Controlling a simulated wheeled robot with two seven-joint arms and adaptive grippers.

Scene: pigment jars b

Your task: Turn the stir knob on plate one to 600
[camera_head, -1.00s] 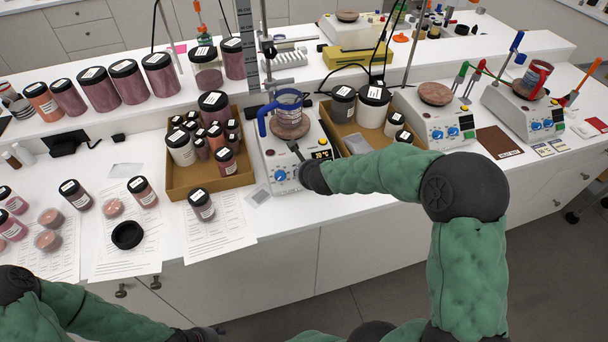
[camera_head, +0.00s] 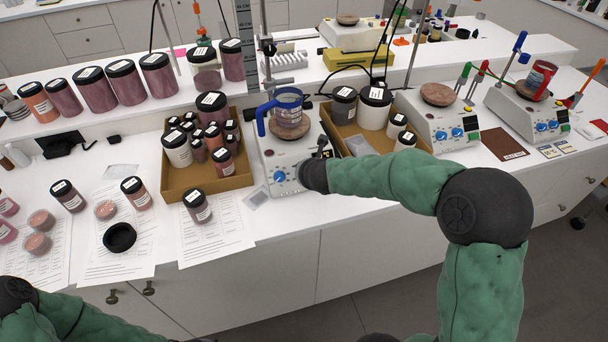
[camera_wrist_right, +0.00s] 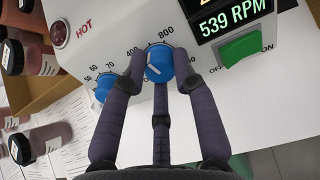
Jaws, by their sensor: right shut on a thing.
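Plate one (camera_head: 268,152) is a white stirring hot plate bearing a blue-handled jug (camera_head: 287,100). In the right wrist view its blue stir knob (camera_wrist_right: 159,65) sits between the fingertips of my right gripper (camera_wrist_right: 158,76), which is shut on it. A white line shows on the knob face, and 800 is printed above it. The display (camera_wrist_right: 235,18) reads 539 RPM. In the head view my right gripper (camera_head: 322,158) covers that knob and part of the panel; the other blue knob (camera_head: 280,176) shows to its left. My left gripper is out of view.
A green switch (camera_wrist_right: 240,46) lies right of the knob, and a red HOT lamp (camera_wrist_right: 59,33) is at the upper left. Cardboard boxes of jars (camera_head: 208,186) flank the plate. Two more hot plates (camera_head: 438,122) stand to the right.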

